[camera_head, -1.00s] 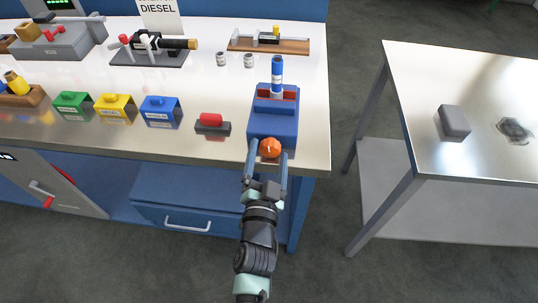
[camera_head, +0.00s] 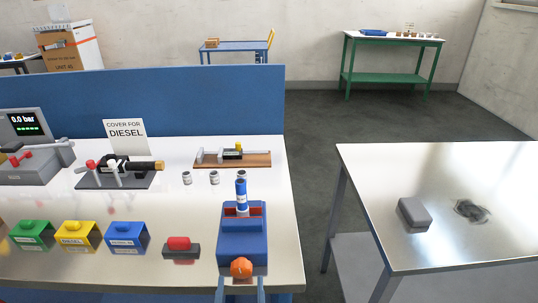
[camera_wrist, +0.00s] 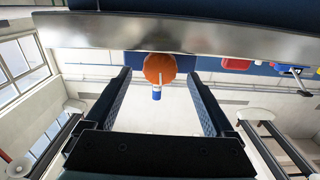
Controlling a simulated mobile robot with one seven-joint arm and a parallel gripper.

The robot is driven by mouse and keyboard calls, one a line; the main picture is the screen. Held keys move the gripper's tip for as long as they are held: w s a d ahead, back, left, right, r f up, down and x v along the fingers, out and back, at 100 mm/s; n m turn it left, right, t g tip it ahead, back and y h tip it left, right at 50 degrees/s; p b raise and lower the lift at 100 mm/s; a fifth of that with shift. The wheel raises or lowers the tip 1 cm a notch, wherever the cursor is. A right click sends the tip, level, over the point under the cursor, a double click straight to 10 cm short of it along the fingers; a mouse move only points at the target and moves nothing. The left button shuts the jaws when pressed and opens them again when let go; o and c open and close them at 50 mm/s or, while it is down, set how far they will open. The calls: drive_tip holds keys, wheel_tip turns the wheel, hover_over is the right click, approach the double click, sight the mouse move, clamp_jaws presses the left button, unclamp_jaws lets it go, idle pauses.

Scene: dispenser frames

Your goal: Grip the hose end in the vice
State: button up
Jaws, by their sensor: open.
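The vice (camera_head: 243,244) is blue with red jaw faces and stands at the front right corner of the bench. The hose end (camera_head: 241,194), a blue cylinder with a white band, stands upright between its jaws; I cannot tell how tightly it is held. An orange round knob (camera_head: 241,267) is on the vice's front. My gripper (camera_head: 241,280) is open and empty at the bottom edge, its fingers to either side of the knob. In the wrist view the knob (camera_wrist: 159,67) appears between my fingertips (camera_wrist: 158,76) with gaps on both sides, and the hose end (camera_wrist: 157,93) shows past it.
A red-topped block (camera_head: 180,246) and blue (camera_head: 127,238), yellow (camera_head: 78,236) and green (camera_head: 32,235) covers stand left of the vice. Small cans (camera_head: 214,178) stand behind it. A steel table (camera_head: 440,245) is to the right, across a floor gap.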

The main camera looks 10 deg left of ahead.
drive_tip(key=v, duration=1)
drive_tip(key=w+d+r+t, duration=0.1)
drive_tip(key=w+r, duration=0.2)
drive_tip(key=r, duration=0.8)
drive_tip(key=w+d+r+t+p, duration=0.1)
drive_tip(key=w+r, duration=0.3)
drive_tip(key=r, duration=0.7)
drive_tip(key=w+d+r+t, duration=0.1)
drive_tip(key=w+r+t, duration=0.2)
drive_tip(key=r, duration=0.8)
drive_tip(key=shift+w+p, duration=0.35)
drive_tip(key=shift+d, duration=0.1)
drive_tip(key=m+g+b, duration=0.1)
drive_tip(key=g+b, duration=0.4)
drive_tip(key=b, duration=0.7)
approach(241, 273)
drive_tip(key=x, duration=0.9)
drive_tip(key=shift+w, duration=0.15)
